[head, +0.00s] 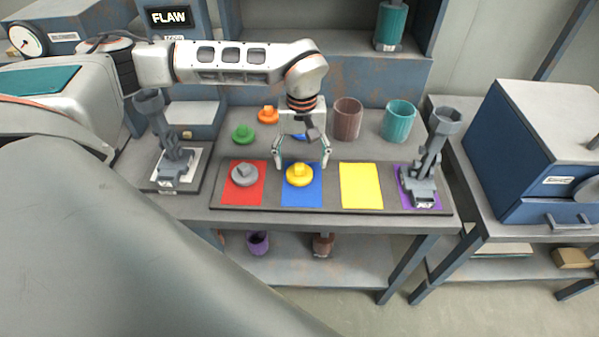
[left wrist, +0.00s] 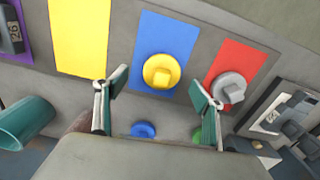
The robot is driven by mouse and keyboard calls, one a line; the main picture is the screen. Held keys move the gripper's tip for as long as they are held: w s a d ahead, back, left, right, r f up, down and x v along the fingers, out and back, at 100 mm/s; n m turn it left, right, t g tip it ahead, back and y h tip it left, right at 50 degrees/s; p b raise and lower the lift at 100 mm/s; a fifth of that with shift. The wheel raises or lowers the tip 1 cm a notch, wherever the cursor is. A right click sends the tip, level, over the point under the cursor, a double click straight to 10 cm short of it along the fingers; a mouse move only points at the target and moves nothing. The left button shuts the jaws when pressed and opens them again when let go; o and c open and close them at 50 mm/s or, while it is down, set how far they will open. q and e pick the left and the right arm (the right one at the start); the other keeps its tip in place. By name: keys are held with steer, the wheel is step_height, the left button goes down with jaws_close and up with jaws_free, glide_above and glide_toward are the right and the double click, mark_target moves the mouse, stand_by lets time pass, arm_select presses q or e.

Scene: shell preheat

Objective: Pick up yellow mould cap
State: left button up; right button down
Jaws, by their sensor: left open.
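The yellow mould cap (head: 299,175) sits on the blue square (head: 302,198) of the dark board on the table. It also shows in the left wrist view (left wrist: 162,71), round with a raised knob, on the blue square (left wrist: 168,37). My left gripper (head: 301,164) is open and empty, its fingers pointing down just behind and above the cap. In the left wrist view the open fingers (left wrist: 160,88) stand on either side of the cap's line, apart from it. My right gripper does not show.
A grey cap (head: 244,174) sits on the red square, left of the yellow cap. The yellow square (head: 361,186) is bare. A grey stand (head: 427,165) is on the purple square. Green (head: 243,133), orange (head: 268,115) and blue (left wrist: 143,130) caps and two cups (head: 347,119) (head: 398,121) stand behind.

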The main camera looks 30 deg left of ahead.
mark_target(299, 168)
arm_select(q)
steer(key=f, duration=0.4)
steer(key=shift+s+a+f, duration=0.15)
steer(key=shift+a, duration=0.05)
steer(key=c, duration=1.2)
steer(key=shift+o, duration=0.2)
steer(key=shift+r, duration=0.2)
